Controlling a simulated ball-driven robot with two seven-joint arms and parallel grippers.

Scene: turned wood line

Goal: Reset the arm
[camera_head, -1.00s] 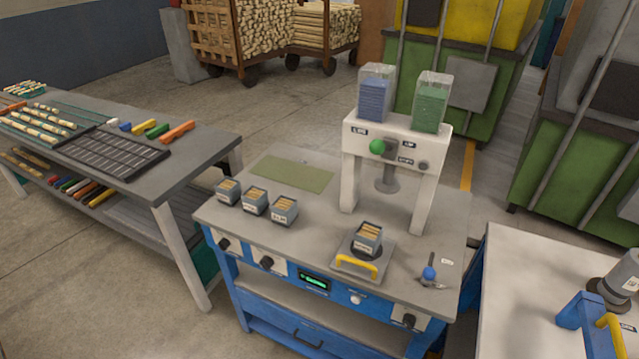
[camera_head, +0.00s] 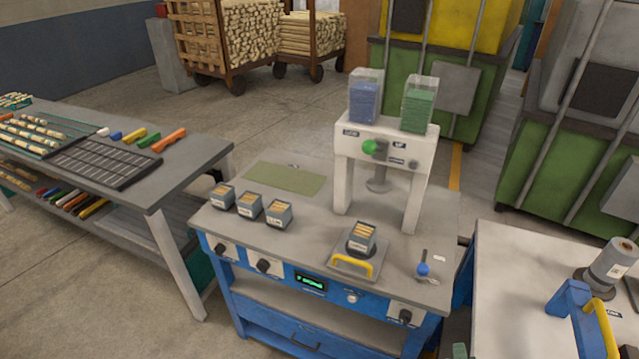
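Neither of my grippers shows in the head view, and I see no clear part of either arm. The blue-framed workbench (camera_head: 300,225) stands in the middle. A white press (camera_head: 385,145) with a green knob stands on it, topped by two clear bins of blue and green pieces. A small grey box of wooden pieces (camera_head: 361,238) sits on a plate with a yellow handle (camera_head: 352,265) in front of the press. Three similar boxes (camera_head: 249,204) stand in a row at the bench's left side.
A green mat (camera_head: 285,179) lies behind the boxes. A blue-knobbed lever (camera_head: 423,269) is at the bench's right. A long table (camera_head: 190,165) with sticks and a black tray stands left. A white table (camera_head: 510,262) with a blue and yellow device is right. Green bins (camera_head: 560,165) stand behind.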

